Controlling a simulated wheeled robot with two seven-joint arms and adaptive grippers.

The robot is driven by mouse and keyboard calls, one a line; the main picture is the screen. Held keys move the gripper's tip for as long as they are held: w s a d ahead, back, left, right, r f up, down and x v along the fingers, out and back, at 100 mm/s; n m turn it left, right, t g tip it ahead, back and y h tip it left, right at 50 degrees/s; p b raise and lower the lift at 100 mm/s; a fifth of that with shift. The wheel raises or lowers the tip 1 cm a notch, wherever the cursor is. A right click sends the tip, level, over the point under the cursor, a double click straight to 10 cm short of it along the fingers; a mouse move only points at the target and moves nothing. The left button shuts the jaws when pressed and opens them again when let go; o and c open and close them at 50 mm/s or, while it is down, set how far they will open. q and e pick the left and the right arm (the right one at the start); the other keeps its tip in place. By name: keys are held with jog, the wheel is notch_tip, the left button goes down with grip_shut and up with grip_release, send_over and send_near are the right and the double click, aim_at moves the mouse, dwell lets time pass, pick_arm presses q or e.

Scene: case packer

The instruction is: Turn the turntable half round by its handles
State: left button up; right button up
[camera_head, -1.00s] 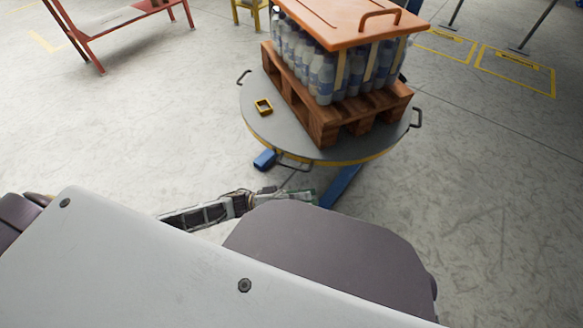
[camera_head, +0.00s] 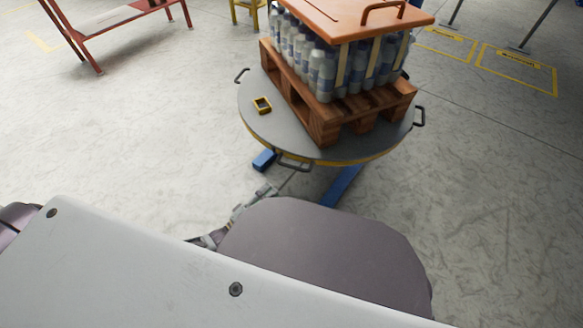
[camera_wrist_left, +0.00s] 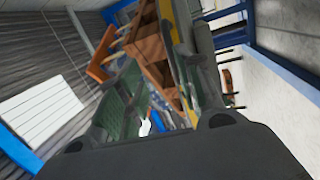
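The round grey turntable (camera_head: 262,125) with a yellow rim stands in the upper middle of the head view. Dark handles stick out from its rim: a left handle (camera_head: 242,75), a front handle (camera_head: 293,166) and a right handle (camera_head: 419,117). My left gripper (camera_head: 266,190) is just below the front handle, partly hidden by my own body. In the left wrist view its fingers (camera_wrist_left: 162,100) are apart, with the turntable's yellow rim (camera_wrist_left: 182,55) just beyond them. I see no handle clearly between them. My right gripper is out of view.
A wooden pallet (camera_head: 322,122) on the turntable carries several bottles (camera_head: 325,72) under an orange lid (camera_head: 350,18). Blue legs (camera_head: 343,185) stick out below.

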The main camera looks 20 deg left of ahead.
aim_at(293, 166)
pick_arm(q)
jog(key=shift+a+f+n+y, duration=0.5)
jog(key=shift+f+y, duration=0.1)
jog(key=shift+f, duration=0.1)
jog(key=shift+w, duration=0.1)
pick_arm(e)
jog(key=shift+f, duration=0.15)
